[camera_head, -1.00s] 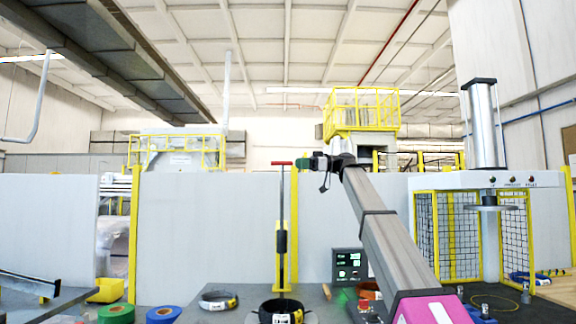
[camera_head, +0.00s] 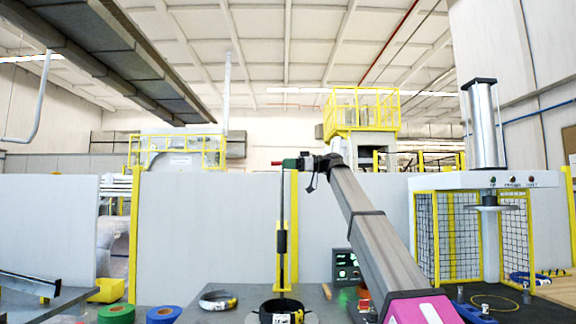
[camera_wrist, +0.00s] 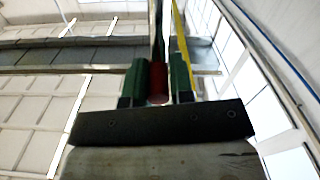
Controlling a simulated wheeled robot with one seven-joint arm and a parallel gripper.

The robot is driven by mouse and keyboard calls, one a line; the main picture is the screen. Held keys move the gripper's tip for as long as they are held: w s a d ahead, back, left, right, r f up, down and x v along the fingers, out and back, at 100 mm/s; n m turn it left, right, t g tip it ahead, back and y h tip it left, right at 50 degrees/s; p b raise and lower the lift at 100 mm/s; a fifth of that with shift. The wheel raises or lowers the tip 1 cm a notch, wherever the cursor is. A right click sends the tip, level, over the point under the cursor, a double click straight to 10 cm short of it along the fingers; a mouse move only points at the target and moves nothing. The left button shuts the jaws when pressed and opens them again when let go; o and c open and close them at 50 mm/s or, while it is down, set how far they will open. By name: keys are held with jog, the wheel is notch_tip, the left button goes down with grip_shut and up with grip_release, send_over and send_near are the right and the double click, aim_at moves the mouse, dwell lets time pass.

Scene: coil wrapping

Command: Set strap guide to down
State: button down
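The strap guide is a thin upright pole (camera_head: 282,232) with a red crossbar handle (camera_head: 275,164) at its top. It stands over a dark coil (camera_head: 281,306) on the table. My gripper (camera_head: 290,163) is at the top of the pole, reaching in from the right. In the wrist view, the red handle (camera_wrist: 158,82) lies between the green fingers of my gripper (camera_wrist: 159,88), which sit close along both its sides. The fingers look shut on it. In the head view they hide the right part of the handle.
A second coil (camera_head: 217,300) and green (camera_head: 116,313) and blue (camera_head: 163,314) rolls lie to the left. A control panel (camera_head: 346,266) stands right of the pole. A press with a yellow mesh cage (camera_head: 455,237) is at the right. Grey wall panels (camera_head: 208,235) stand behind.

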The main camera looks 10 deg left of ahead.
notch_tip(320, 180, down, 18)
jog(key=shift+w, duration=0.15)
dwell(0.3)
jog(key=c, duration=1.1)
grip_release()
jog(key=shift+o, duration=0.2)
jog(key=shift+d, duration=0.1)
jog(key=v, duration=1)
jog(key=shift+d, duration=0.3)
